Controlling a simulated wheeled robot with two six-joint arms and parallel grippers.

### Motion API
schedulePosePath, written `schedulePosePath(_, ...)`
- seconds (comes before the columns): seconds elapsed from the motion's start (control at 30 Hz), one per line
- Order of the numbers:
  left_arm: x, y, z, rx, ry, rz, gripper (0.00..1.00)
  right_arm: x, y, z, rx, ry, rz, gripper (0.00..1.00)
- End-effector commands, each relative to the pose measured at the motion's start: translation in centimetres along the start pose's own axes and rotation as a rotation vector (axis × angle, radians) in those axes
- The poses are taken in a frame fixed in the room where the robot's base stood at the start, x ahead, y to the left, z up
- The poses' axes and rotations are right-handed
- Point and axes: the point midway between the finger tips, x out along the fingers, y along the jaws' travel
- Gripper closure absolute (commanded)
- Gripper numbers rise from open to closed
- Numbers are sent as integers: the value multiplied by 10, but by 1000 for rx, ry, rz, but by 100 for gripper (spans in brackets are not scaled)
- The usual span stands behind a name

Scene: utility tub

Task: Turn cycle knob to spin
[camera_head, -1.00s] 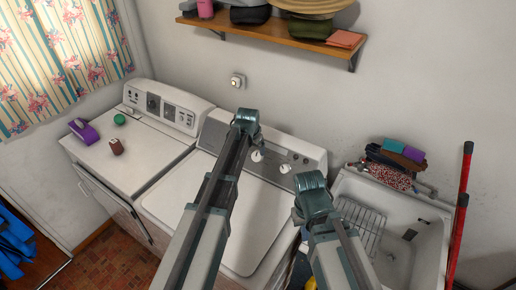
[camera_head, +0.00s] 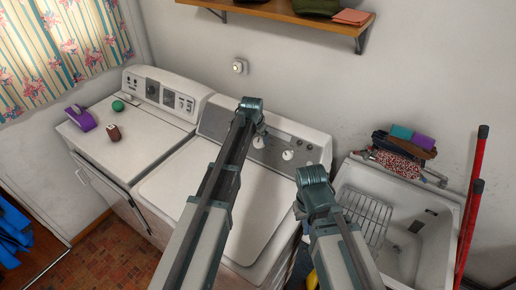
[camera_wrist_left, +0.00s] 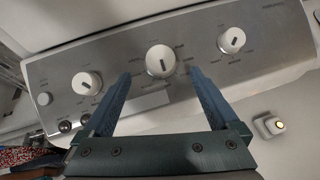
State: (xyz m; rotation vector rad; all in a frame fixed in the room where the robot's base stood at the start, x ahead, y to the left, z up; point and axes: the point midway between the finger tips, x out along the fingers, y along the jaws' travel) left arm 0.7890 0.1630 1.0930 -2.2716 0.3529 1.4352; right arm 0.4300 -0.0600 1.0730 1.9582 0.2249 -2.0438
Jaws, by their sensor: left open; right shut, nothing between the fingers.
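The washer's control panel (camera_head: 270,138) is a grey strip with white knobs, and it shows upside down in the left wrist view (camera_wrist_left: 125,75). That view has three large knobs: a middle knob (camera_wrist_left: 160,62), a left knob (camera_wrist_left: 87,83) and a right knob (camera_wrist_left: 232,40). The labels are too small to read, so I cannot tell which is the cycle knob. My left gripper (camera_wrist_left: 160,75) is open, its fingers on either side of the middle knob, with no clear contact. In the head view it hangs over the panel (camera_head: 251,108). My right gripper (camera_head: 314,180) is shut and empty, right of the panel.
A second white machine (camera_head: 130,140) on the left carries a purple item (camera_head: 80,118), a green item (camera_head: 117,106) and a brown item (camera_head: 114,132). A utility tub (camera_head: 437,260) with a wire rack stands at right. A wooden shelf (camera_head: 280,22) hangs above.

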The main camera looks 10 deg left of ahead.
Motion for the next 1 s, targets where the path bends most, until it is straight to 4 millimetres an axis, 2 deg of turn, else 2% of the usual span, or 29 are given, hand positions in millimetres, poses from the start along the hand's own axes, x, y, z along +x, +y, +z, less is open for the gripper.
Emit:
schedulePosePath(0.03, 16, 1, 2, 0, 0, 0, 6, 15, -1, -1, -2, 0, 1, 100)
schedulePosePath(0.4, 68, 0, 1, 0, 0, 0, 6, 61, -6, -4, -7, 0, 2, 100)
schedulePosePath(0.57, 75, 0, 0, 0, 0, 0, 6, 68, -6, -4, -7, 0, 2, 100)
schedulePosePath(0.83, 74, 0, 0, 0, 0, 0, 6, 66, -6, -4, -7, 0, 1, 100)
schedulePosePath(1.0, 74, 0, 0, 0, 0, 0, 36, 66, -6, -4, -7, 0, 1, 100)
